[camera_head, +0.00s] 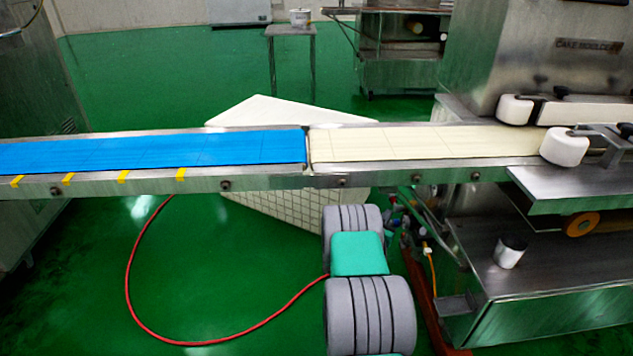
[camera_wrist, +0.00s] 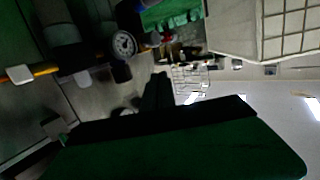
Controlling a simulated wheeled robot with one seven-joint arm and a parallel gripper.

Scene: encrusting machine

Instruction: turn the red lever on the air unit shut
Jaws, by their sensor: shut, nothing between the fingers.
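The air unit (camera_head: 405,222) shows in the head view below the cream belt, a small cluster of dark fittings just right of my arm. In the wrist view its round pressure gauge (camera_wrist: 124,44) is at upper left, next to dark cylindrical parts. A small red patch (camera_wrist: 165,37) lies right of the gauge; I cannot tell whether it is the red lever or how it is turned. My gripper (camera_wrist: 158,88) shows dark in the wrist view, shut and empty, with its tip below the gauge and apart from it in the picture. In the head view the gripper is hidden.
A blue belt (camera_head: 250,148) and a cream belt (camera_head: 420,143) run across above the unit. The steel machine (camera_head: 560,60) stands at right, with a lower cabinet (camera_head: 530,290). A red hose (camera_head: 128,290) loops over open green floor at left.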

